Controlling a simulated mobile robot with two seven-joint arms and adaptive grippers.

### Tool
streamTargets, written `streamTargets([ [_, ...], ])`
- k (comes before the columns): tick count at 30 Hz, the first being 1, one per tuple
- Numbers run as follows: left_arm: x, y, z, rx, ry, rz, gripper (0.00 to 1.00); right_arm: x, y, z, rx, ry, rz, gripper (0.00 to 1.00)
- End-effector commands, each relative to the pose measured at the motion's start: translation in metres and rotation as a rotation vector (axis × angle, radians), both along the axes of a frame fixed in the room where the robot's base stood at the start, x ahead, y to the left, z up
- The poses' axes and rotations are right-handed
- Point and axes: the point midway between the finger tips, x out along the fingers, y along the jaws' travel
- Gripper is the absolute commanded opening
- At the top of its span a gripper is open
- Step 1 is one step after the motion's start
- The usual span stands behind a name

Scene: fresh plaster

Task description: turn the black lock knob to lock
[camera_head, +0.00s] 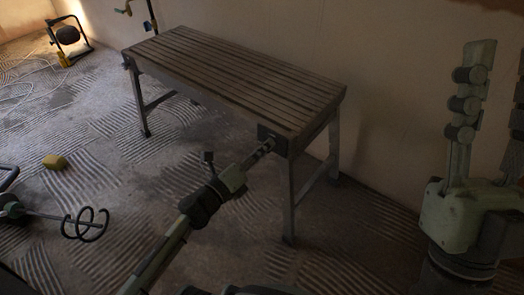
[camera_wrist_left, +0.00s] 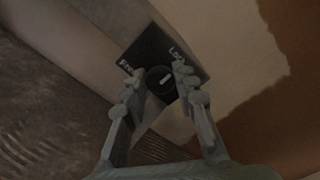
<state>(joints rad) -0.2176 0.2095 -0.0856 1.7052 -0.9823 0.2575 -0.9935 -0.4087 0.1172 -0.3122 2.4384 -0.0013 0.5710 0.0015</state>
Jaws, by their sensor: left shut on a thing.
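The black lock knob (camera_wrist_left: 161,82) is round with a pale mark on its face. It sits on a dark plate (camera_wrist_left: 157,51) with the words "Free" at left and "Lock" at right. My left gripper (camera_wrist_left: 159,73) is shut on the knob, one finger on each side. In the head view my left gripper (camera_head: 264,149) reaches the dark plate (camera_head: 272,137) at the near corner of the slatted workbench (camera_head: 240,80); the knob is hard to make out there. My right gripper (camera_head: 499,75) points up at the right edge, its fingers apart and empty, partly cut off.
A yellow block (camera_head: 54,162) and a mixer with a looped black paddle (camera_head: 86,224) lie on the ridged floor at left. A plain wall stands behind the bench.

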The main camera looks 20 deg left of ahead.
Motion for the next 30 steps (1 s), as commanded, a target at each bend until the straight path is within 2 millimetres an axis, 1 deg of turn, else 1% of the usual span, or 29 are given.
streamTargets([
  [16,-0.0005,0.0,-0.0006,0.028,-0.009,0.0,0.0,-0.0027,-0.0013,0.0013,0.006,-0.019,-0.001,0.4],
  [17,-0.0005,0.0,-0.0007,0.028,-0.009,0.0,0.29,-0.0027,-0.0013,0.0013,0.006,-0.019,-0.001,0.4],
  [21,-0.0004,0.0,-0.0006,0.027,-0.008,0.0,0.47,-0.0027,-0.0013,0.0013,0.006,-0.019,-0.001,0.4],
  [22,-0.0004,0.0,-0.0005,0.027,-0.008,0.0,0.49,-0.0027,-0.0013,0.0013,0.006,-0.019,-0.001,0.4],
  [30,-0.0005,0.0001,-0.0002,0.026,-0.009,-0.001,0.49,-0.0025,-0.0013,0.0007,0.006,-0.017,-0.002,0.4],
])
